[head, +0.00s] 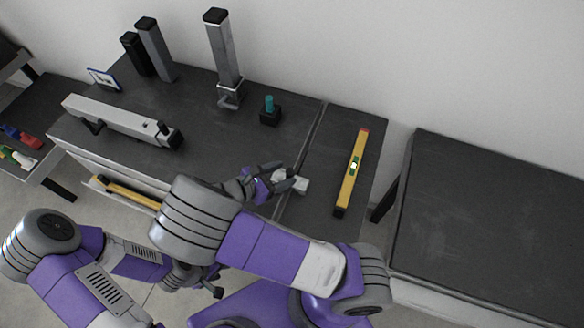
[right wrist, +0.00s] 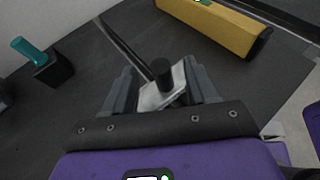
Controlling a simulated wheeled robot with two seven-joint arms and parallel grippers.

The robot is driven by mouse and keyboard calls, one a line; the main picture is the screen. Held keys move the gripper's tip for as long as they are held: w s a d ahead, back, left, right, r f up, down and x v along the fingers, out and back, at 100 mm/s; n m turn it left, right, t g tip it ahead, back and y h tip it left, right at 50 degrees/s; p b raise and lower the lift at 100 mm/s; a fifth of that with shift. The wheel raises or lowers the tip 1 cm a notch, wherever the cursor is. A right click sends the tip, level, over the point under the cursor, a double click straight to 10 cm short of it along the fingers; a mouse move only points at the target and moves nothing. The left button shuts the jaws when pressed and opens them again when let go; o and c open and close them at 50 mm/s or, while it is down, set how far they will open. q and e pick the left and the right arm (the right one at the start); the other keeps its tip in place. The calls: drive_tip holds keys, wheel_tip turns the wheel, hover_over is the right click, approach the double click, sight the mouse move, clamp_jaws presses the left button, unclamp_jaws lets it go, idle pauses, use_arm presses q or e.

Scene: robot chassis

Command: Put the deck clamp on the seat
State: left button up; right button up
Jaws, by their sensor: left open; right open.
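A small pale metal piece with a black round knob and a long thin dark bar beside it, which I take for the deck clamp (right wrist: 152,96), lies between the fingers of my right gripper (right wrist: 162,88). In the head view the clamp (head: 299,184) is on the dark bench top, at the tips of my right gripper (head: 276,184). That gripper is open around it. A black block with a teal peg (head: 270,112) stands further back; it may be the seat, but I cannot be sure. My left gripper (head: 192,279) is low at the bench front, open and partly hidden by my right arm.
A yellow spirit level (head: 352,172) lies right of the clamp. A long grey beam (head: 120,121) lies at left; upright posts (head: 225,60) stand behind. An open drawer (head: 98,184) juts from the front. A separate dark table (head: 490,215) is clear at right.

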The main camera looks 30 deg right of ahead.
drive_tip(key=p+v, duration=0.1)
drive_tip(key=v, duration=0.5)
drive_tip(key=shift+a+r, duration=0.15)
drive_tip(key=shift+a, duration=0.25)
